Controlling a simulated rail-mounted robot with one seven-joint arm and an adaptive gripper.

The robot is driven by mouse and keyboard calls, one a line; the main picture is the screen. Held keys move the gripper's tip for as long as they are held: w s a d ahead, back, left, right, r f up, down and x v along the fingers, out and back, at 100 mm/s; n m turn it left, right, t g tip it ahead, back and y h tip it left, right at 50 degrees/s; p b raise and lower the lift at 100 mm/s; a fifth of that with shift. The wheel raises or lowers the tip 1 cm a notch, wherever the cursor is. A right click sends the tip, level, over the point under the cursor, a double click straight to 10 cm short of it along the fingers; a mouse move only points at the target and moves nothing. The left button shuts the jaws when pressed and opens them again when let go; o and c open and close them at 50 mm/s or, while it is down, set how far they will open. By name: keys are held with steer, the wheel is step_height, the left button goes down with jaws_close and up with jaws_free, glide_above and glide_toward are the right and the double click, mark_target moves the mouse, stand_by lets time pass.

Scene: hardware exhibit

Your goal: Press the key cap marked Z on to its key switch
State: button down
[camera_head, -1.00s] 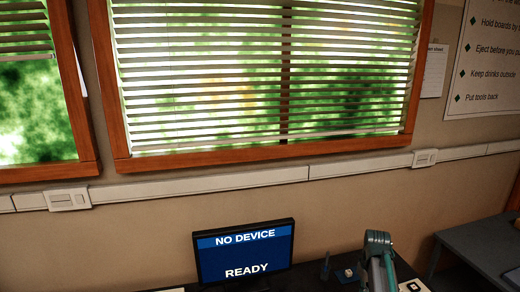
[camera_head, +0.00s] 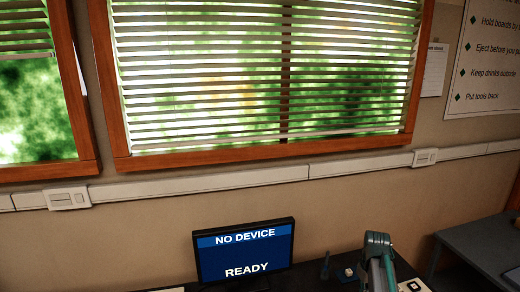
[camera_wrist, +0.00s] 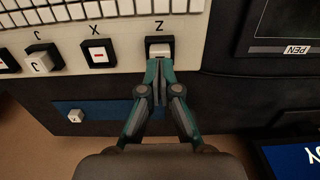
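The Z switch (camera_wrist: 149,42) is a black square housing under the printed letter Z in the wrist view. A pale key cap (camera_wrist: 159,51) shows in it, just beyond my fingertips; its own marking cannot be read. My gripper (camera_wrist: 160,65) has its two teal fingers together, tips at the near edge of that cap. The fingers look narrower than the cap, and they hide part of its near side. Whether they touch it, and how deep the cap sits, I cannot tell. In the head view my arm covers this spot.
Left of Z are the X switch (camera_wrist: 98,54), with a red mark, and the C switch (camera_wrist: 42,60) with a pale cap. A loose pale cap (camera_wrist: 75,115) lies on a blue pad (camera_wrist: 95,108). A monitor (camera_head: 244,252) reads NO DEVICE, READY.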

steer(key=shift+f+b, duration=0.45)
steer(key=shift+f, duration=0.55)
stand_by(0.4)
steer(key=shift+r, duration=0.1)
steer(key=shift+r+p, duration=2.35)
steer(key=shift+r, duration=1.1)
